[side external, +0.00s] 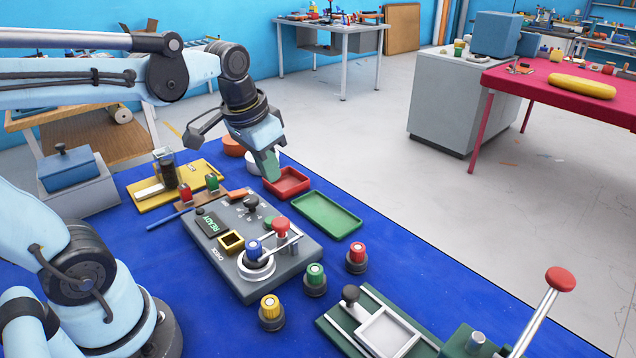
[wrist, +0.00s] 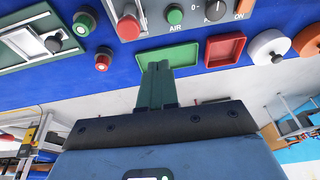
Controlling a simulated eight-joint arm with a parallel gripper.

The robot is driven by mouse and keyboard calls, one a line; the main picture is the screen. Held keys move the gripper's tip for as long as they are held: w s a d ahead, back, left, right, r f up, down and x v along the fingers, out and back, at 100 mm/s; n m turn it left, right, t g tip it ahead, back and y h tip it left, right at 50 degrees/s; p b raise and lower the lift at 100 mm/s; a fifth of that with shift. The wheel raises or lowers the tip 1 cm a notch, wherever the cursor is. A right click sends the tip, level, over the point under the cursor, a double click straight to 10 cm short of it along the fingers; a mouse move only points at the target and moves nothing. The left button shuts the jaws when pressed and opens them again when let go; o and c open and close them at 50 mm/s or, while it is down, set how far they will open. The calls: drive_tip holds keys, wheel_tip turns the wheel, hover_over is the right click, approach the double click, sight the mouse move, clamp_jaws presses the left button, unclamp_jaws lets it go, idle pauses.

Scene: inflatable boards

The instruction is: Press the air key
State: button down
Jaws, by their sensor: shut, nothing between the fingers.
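The air key is a round green button (wrist: 175,14) with the word AIR beside it, on the grey console (wrist: 150,22) at the top of the wrist view. In the side view a green button (side external: 269,222) shows on the console (side external: 285,262), partly hidden behind a red knob (side external: 281,224). My gripper (side external: 272,178) has green fingers that are shut and empty. It hangs beyond the console, at the red tray, apart from the air key. In the wrist view the fingertips (wrist: 156,64) overlap the green tray.
A red tray (side external: 301,187) and a green tray (side external: 309,226) lie beside the console on the blue mat (side external: 210,295). The console also carries a black dial (side external: 251,203) and an orange switch (side external: 238,195). Loose red, green and yellow buttons stand in front.

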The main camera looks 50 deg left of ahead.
sight(271, 220)
drive_tip(key=shift+w+a+r+g, duration=0.2)
drive_tip(key=shift+a+r+g, duration=0.1)
drive_tip(key=shift+a+g, duration=0.25)
drive_tip(key=shift+w+a+r+g, duration=0.25)
drive_tip(key=shift+a+g, duration=0.2)
drive_tip(key=shift+a, duration=0.15)
drive_tip(key=shift+w+a+r+g, duration=0.2)
drive_tip(key=shift+a+r+g, duration=0.1)
drive_tip(key=shift+a+g, duration=0.25)
drive_tip(key=shift+f, duration=0.15)
drive_tip(key=f, duration=1.3)
drive_tip(key=shift+w+a+f, duration=0.15)
drive_tip(key=shift+a+f, duration=0.05)
drive_tip(key=shift+f, duration=0.2)
drive_tip(key=shift+f, duration=1.05)
wheel_tip(271, 220, up, 14)
drive_tip(key=shift+d+r, duration=0.15)
drive_tip(key=shift+r, duration=0.1)
